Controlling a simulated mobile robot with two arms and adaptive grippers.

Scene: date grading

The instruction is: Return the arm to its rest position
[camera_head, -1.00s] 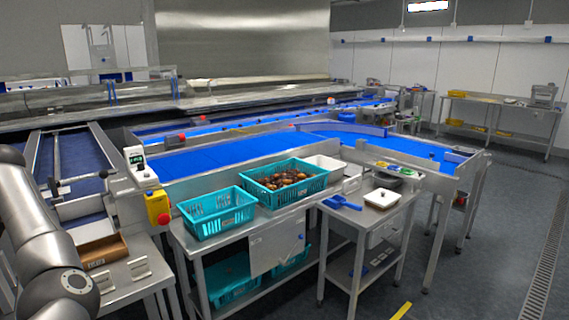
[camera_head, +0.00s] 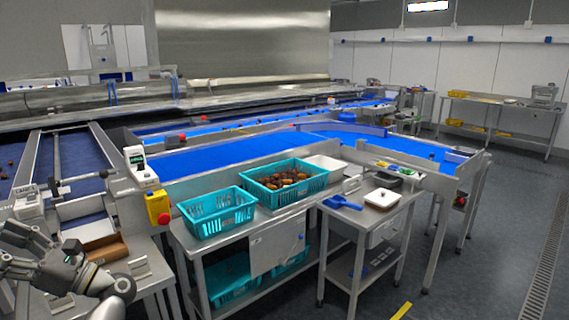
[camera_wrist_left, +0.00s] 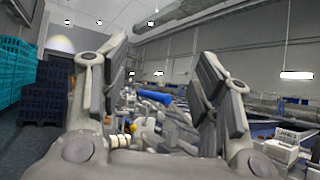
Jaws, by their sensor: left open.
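My left gripper (camera_wrist_left: 158,68) is open in the left wrist view, its two grey fingers spread wide with nothing held between them. In the head view my left arm and gripper (camera_head: 45,262) are folded low at the bottom left corner. They are in front of the left bench, beside an open brown box (camera_head: 104,250). The exact fingertips are hard to make out there. My right gripper is in neither view.
An empty-looking teal crate (camera_head: 213,230) and a teal crate of dates (camera_head: 319,183) stand on the middle table. A side table (camera_head: 372,223) holds a blue scoop (camera_head: 341,203) and a white tray (camera_head: 383,202). Blue conveyors (camera_head: 215,157) run behind. The floor at right is clear.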

